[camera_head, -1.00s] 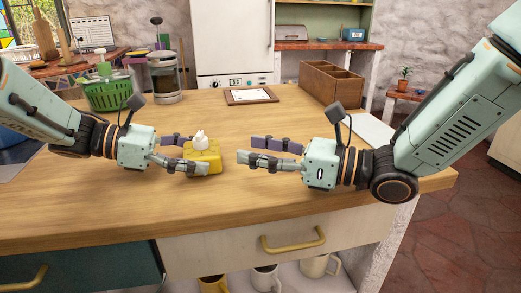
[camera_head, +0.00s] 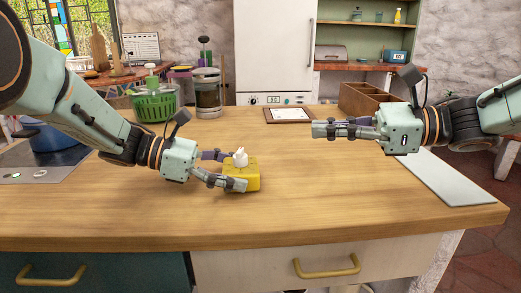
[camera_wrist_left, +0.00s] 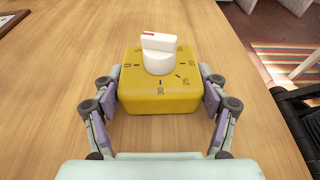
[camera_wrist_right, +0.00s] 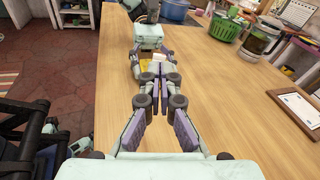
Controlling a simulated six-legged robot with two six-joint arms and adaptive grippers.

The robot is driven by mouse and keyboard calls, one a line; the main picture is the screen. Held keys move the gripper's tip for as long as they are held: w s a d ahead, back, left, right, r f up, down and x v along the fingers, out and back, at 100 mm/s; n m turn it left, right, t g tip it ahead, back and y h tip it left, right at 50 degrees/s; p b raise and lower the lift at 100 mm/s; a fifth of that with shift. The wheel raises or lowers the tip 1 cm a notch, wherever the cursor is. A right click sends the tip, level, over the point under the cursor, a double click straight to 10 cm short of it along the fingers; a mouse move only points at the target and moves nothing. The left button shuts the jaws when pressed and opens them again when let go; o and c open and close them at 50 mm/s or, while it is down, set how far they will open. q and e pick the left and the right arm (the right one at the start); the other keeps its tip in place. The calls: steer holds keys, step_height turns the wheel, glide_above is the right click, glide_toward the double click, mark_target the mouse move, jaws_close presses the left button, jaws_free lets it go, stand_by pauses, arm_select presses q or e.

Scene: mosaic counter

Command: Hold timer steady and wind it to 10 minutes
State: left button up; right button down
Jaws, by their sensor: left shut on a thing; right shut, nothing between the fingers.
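The yellow timer (camera_head: 243,180) stands on the wooden counter near its front edge. My left gripper (camera_head: 227,170) is shut on its two sides, as the left wrist view (camera_wrist_left: 160,95) shows. The timer's white knob (camera_wrist_left: 159,52) is on top, with a red mark at the left end of its grip bar. The red mark lies near the 5 side. My right gripper (camera_head: 318,130) is shut and empty, raised above the counter to the right of the timer, apart from it.
A green basket (camera_head: 156,104) and a glass press (camera_head: 207,95) stand at the back left. A framed sheet (camera_head: 289,115) and a wooden divided box (camera_head: 362,98) are at the back. A pale board (camera_head: 445,178) lies at the right. The middle counter is clear.

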steer(key=d+f+g+h, duration=0.1)
steer(key=d, duration=0.1)
steer(key=m, duration=0.1)
glide_toward(241, 153)
steer(key=shift+h, duration=0.4)
steer(key=x, duration=0.4)
steer(key=shift+w+a+f, duration=0.15)
steer(key=shift+w+a, duration=0.05)
steer(key=shift+a, duration=0.15)
steer(key=shift+w+a, duration=0.25)
steer(key=shift+a, duration=0.55)
steer(key=shift+s+a, duration=0.1)
steer(key=shift+a, duration=0.4)
steer(key=shift+s+a, duration=0.35)
steer(key=shift+a, duration=0.05)
steer(key=shift+s+a, duration=0.2)
steer(key=shift+a, duration=0.35)
steer(key=shift+a, duration=0.1)
stand_by(1.0)
